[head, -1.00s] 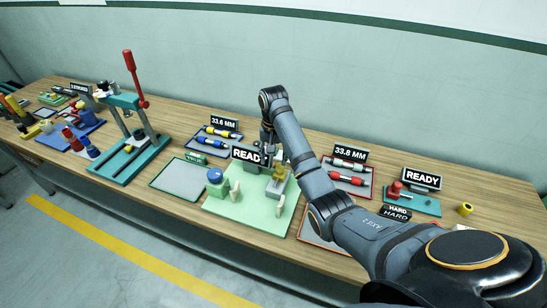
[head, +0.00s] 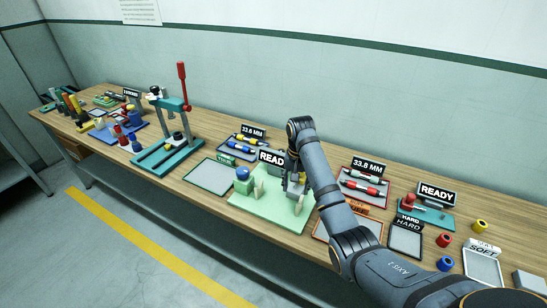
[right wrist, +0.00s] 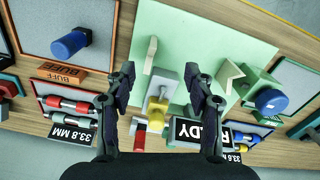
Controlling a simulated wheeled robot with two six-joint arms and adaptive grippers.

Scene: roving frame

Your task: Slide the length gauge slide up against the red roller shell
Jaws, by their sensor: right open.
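A pale green board (head: 268,212) on the bench carries a grey block with a yellow part (right wrist: 157,106), seen in the right wrist view. A small red piece (right wrist: 140,141) shows beside it; I cannot tell surely which part is the gauge slide or the red roller shell. My right gripper (head: 297,187) is low over this fixture. In the right wrist view its two fingers (right wrist: 162,95) are open, one on each side of the grey and yellow parts, with nothing held. The gripper partly hides the fixture in the head view. My left gripper is not in view.
A READY sign (head: 271,158) stands close behind the fixture. A blue knob (head: 242,173) and ivory posts (right wrist: 230,75) stand on the board. A tray of red rollers (head: 362,187) lies to the right, an empty grey tray (head: 211,176) to the left.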

